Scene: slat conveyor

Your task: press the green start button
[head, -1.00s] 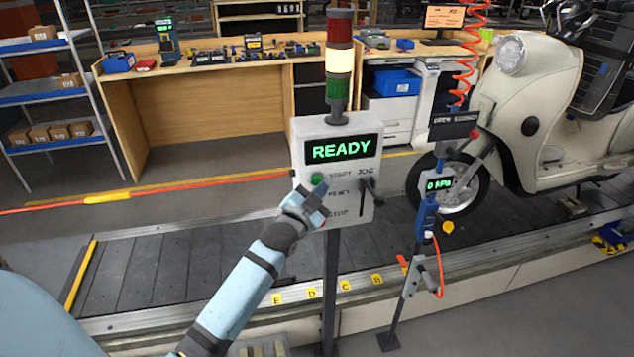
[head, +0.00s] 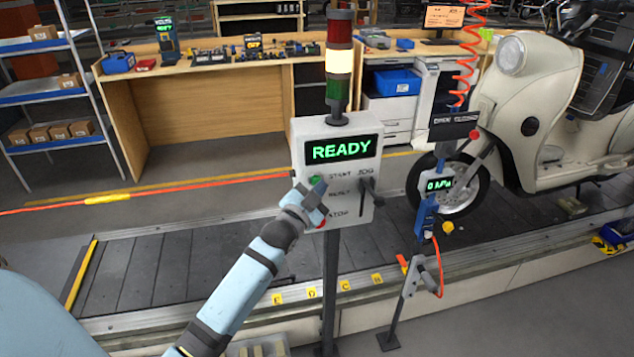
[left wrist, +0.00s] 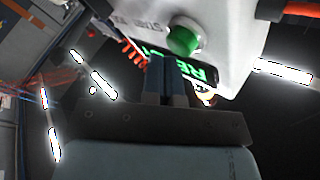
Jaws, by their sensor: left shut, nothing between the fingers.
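The green start button (head: 315,180) sits at the upper left of the buttons on the grey control box (head: 297,146), below its READY display (head: 341,149). My left gripper (head: 319,188) is shut and empty, its fingertips close to the button and partly over it in the head view. In the left wrist view the round green button (left wrist: 184,41) stands out from the box face, just beyond the tips of my shut fingers (left wrist: 172,70). I cannot tell whether they touch. My right gripper is in neither view.
A signal tower (head: 339,62) with its pale middle lamp lit stands on the box. A red stop button (head: 320,222) lies below the gripper and a black jog lever (head: 367,187) to its right. The slat conveyor (head: 150,265) and a cream scooter (head: 520,95) are behind.

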